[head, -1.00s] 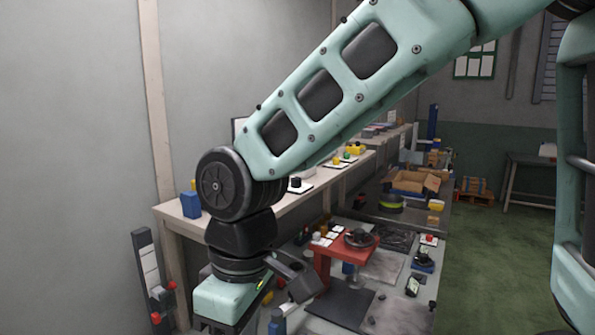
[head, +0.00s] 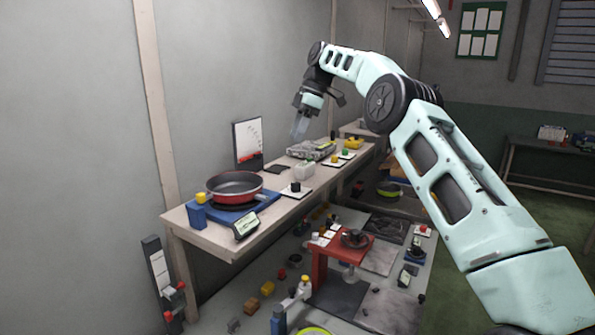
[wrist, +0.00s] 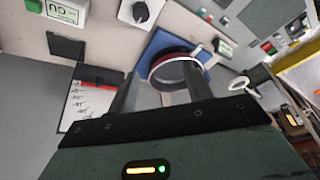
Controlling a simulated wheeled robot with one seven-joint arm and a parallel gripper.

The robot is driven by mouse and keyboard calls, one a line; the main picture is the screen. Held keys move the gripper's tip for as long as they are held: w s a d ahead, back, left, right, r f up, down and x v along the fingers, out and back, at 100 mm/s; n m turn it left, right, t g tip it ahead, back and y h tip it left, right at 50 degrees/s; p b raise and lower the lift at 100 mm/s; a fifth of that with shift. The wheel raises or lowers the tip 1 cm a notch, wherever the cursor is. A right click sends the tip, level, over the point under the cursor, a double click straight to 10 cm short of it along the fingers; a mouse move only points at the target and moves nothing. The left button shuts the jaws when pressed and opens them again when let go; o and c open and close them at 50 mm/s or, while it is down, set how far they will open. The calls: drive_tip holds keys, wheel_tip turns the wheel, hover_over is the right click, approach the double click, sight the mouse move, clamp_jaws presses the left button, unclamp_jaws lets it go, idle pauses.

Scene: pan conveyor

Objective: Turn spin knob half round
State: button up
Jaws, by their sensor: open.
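A black knob (head: 295,187) stands on a white plate near the front edge of the upper bench, right of the pan. In the wrist view a black knob with a pale pointer mark (wrist: 140,11) shows on a white plate at the top; no label naming it is readable. My gripper (head: 299,131) hangs fingers-down above the back of the bench, beyond the knob and apart from it. In the wrist view its two fingers (wrist: 160,92) are spread with nothing held between them.
A red pan (head: 235,184) sits on a blue base (head: 245,208) at the bench's left. A tilted display (head: 246,226) stands in front. A grey device (head: 311,149) lies below my gripper. A white board (head: 248,139) stands against the wall.

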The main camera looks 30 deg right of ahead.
drive_tip(key=d, duration=0.7)
drive_tip(key=b, duration=0.5)
approach(297, 183)
drive_tip(key=shift+n, duration=0.3)
drive_tip(key=x, duration=0.7)
drive_tip(key=shift+w+a, duration=0.1)
drive_tip(key=shift+a, duration=0.05)
drive_tip(key=shift+x, duration=0.85)
drive_tip(key=c, duration=1)
